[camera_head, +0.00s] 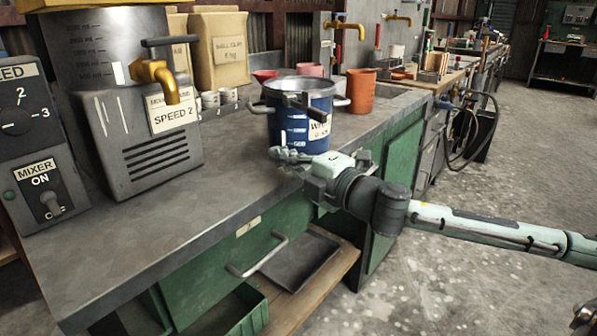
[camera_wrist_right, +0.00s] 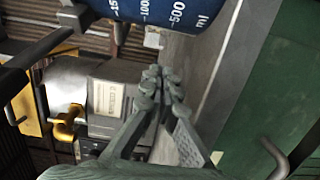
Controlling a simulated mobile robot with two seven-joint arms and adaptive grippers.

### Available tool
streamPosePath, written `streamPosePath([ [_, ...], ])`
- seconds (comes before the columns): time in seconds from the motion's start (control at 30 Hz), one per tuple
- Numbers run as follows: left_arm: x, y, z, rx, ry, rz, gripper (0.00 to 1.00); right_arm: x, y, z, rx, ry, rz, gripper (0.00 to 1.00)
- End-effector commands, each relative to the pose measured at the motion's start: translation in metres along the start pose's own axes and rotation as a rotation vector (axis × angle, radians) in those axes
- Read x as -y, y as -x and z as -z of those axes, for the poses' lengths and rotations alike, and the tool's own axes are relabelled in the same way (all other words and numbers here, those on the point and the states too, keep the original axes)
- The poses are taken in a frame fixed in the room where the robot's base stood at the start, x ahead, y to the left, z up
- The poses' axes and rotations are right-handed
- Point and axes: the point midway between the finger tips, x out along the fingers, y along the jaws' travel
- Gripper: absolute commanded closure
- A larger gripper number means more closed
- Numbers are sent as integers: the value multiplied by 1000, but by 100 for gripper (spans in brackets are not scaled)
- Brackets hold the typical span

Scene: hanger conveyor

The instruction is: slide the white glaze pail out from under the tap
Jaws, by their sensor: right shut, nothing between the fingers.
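The glaze pail (camera_head: 290,130) is blue with a steel rim, side handles, white volume marks and a partly hidden white label starting "WH". It stands upright on the grey counter, and its lower part shows at the top of the right wrist view (camera_wrist_right: 165,12). A brass tap (camera_head: 160,78) on the grey mixing tank is left of the pail, clear of it. Another brass tap (camera_head: 345,26) is behind. My right gripper (camera_head: 280,153) is shut and empty, just in front of the pail's base; its fingertips show in the wrist view (camera_wrist_right: 160,82). My left gripper is out of view.
The mixer panel (camera_head: 35,150) and tank fill the counter's left. Small cups (camera_head: 220,97) and terracotta pots (camera_head: 360,92) stand around the pail. The counter's front left (camera_head: 150,235) is clear. A drawer handle (camera_head: 257,255) sticks out below the edge.

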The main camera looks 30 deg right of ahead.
Motion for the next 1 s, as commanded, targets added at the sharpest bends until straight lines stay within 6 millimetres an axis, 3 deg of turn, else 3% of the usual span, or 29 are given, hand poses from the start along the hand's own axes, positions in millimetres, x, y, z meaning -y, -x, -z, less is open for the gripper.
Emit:
streamPosePath([
  [0.3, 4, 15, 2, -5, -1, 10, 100, 1, 31, 2, -3, -3, 4, 100],
  [0.5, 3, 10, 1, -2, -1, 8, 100, 0, 44, 2, -3, -4, 1, 100],
  [0.9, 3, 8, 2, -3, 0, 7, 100, 0, 51, 0, 0, -2, 0, 100],
  [1.0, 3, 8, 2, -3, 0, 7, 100, 8, 52, -11, 38, -35, 9, 100],
])
